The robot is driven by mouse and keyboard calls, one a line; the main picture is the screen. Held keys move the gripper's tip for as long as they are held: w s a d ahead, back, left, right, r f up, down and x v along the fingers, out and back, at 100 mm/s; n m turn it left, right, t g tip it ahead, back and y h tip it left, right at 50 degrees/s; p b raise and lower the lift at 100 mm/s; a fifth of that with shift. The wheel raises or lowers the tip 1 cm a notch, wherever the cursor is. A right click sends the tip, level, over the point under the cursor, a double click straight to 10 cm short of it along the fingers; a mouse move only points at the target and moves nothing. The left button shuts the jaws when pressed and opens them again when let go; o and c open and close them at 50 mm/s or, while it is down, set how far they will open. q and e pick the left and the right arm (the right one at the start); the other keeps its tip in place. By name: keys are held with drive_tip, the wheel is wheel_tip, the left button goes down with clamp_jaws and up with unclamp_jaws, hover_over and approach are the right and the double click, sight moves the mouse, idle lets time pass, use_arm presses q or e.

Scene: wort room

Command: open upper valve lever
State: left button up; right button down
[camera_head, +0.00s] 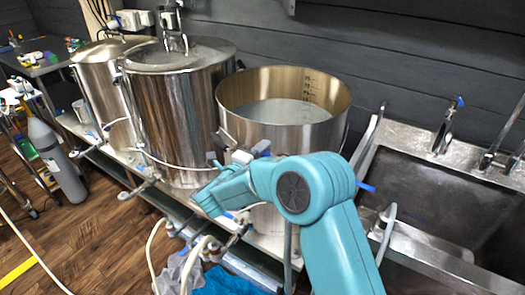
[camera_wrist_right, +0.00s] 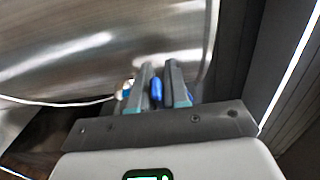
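A blue lever (camera_wrist_right: 156,91) shows in the right wrist view, between the two fingers of my right gripper (camera_wrist_right: 160,88). It looks close to the left finger, with a narrow gap on the other side. The fingers are apart. The lever lies in front of a shiny steel kettle wall (camera_wrist_right: 90,45). In the head view my teal right arm reaches from the bottom right to the front of the open right kettle (camera_head: 225,130). My right gripper (camera_head: 213,160) is small there and partly hidden by my arm. The valve body is mostly hidden. My left gripper is out of view.
A lidded kettle (camera_head: 180,110) stands to the left. A steel sink (camera_head: 425,180) with a tap (camera_head: 447,125) is on the right. Hoses (camera_head: 155,240) and lower valve fittings (camera_head: 235,230) hang at the shelf front. A grey cylinder (camera_head: 58,160) stands on the floor.

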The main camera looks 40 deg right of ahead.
drive_tip(key=n+t+y+b, duration=0.1)
drive_tip(key=t+b, duration=0.1)
drive_tip(key=s+a+n+t+y+b, duration=0.1)
drive_tip(key=n+t+b, duration=0.1)
drive_tip(key=b, duration=0.1)
drive_tip(key=s+n+t+y+b, duration=0.1)
drive_tip(key=b, duration=0.2)
drive_tip(key=shift+a+f+t+y, duration=0.25)
drive_tip(key=shift+f+t+y, duration=0.1)
drive_tip(key=shift+t+y, duration=0.05)
drive_tip(key=shift+s+a+r+n+t+y+b, duration=0.15)
drive_tip(key=shift+n+t+y+b, duration=0.25)
drive_tip(key=shift+b, duration=0.2)
drive_tip(key=shift+s+a+r+n+t+y+b, duration=0.15)
drive_tip(key=shift+n+t+y+b, duration=0.15)
drive_tip(key=shift+n+y+b, duration=0.25)
drive_tip(key=shift+d, duration=0.1)
drive_tip(key=c, duration=1.5)
unclamp_jaws()
drive_tip(key=shift+r, duration=0.15)
